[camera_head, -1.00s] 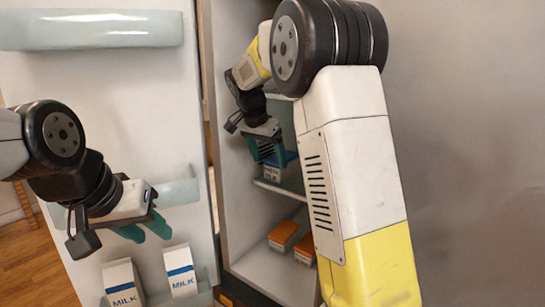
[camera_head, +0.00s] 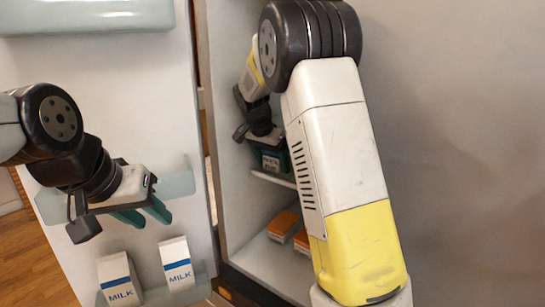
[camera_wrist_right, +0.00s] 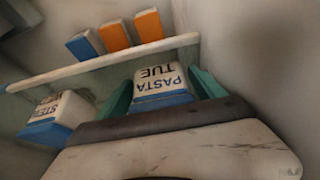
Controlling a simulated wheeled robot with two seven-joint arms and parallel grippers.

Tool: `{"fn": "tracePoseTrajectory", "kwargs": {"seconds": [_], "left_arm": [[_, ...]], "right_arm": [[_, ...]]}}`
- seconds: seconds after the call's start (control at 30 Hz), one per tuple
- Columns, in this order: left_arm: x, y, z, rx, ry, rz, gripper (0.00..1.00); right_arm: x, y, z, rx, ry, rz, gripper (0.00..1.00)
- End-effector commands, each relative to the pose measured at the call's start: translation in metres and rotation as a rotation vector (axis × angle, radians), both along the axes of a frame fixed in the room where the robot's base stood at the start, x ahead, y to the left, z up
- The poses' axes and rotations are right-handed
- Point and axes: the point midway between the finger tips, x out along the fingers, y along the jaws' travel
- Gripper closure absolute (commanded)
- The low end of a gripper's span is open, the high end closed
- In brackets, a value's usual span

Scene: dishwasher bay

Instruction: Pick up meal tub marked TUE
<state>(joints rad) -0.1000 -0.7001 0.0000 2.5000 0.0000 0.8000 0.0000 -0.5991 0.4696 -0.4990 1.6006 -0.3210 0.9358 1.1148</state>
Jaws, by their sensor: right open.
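The meal tub marked PASTA TUE (camera_wrist_right: 160,84) is white with a blue lower part in the right wrist view. It stands on the fridge's middle shelf, and its label also shows small in the head view (camera_head: 271,163). My right gripper (camera_wrist_right: 162,92) is open, with one green finger on each side of the tub; I cannot tell whether they touch it. In the head view my right gripper (camera_head: 267,151) is partly hidden by my own arm. My left gripper (camera_head: 143,214) is open and empty, in front of the fridge door.
Another tub, its label partly cut off (camera_wrist_right: 52,118), sits to the left in the right wrist view. Orange boxes (camera_head: 284,224) stand on a lower shelf. Milk cartons (camera_head: 177,264) stand in the door rack. The fridge side wall (camera_head: 230,130) is close to my right gripper.

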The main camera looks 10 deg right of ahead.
Motion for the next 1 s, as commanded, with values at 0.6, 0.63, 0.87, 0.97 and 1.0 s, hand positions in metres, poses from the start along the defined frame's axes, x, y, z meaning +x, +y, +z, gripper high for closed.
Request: {"fn": "tracePoseTrajectory", "kwargs": {"seconds": [0.6, 0.63, 0.87, 0.97, 1.0], "left_arm": [[0.0, 0.0, 0.0, 0.0, 0.0, 0.0, 0.64], [0.0, 0.0, 0.0, 0.0, 0.0, 0.0, 0.64], [0.0, 0.0, 0.0, 0.0, 0.0, 0.0, 0.64], [0.0, 0.0, 0.0, 0.0, 0.0, 0.0, 0.64], [0.0, 0.0, 0.0, 0.0, 0.0, 0.0, 0.64]], "right_arm": [[0.0, 0.0, 0.001, 0.001, -0.002, 0.001, 0.97], [0.0, 0.0, 0.001, 0.001, -0.002, 0.001, 0.97], [0.0, -0.003, 0.005, 0.001, -0.002, 0.0, 0.97], [0.0, -0.008, 0.01, 0.001, -0.003, -0.001, 0.97], [0.0, -0.01, 0.013, 0.001, -0.003, -0.001, 0.97]]}}
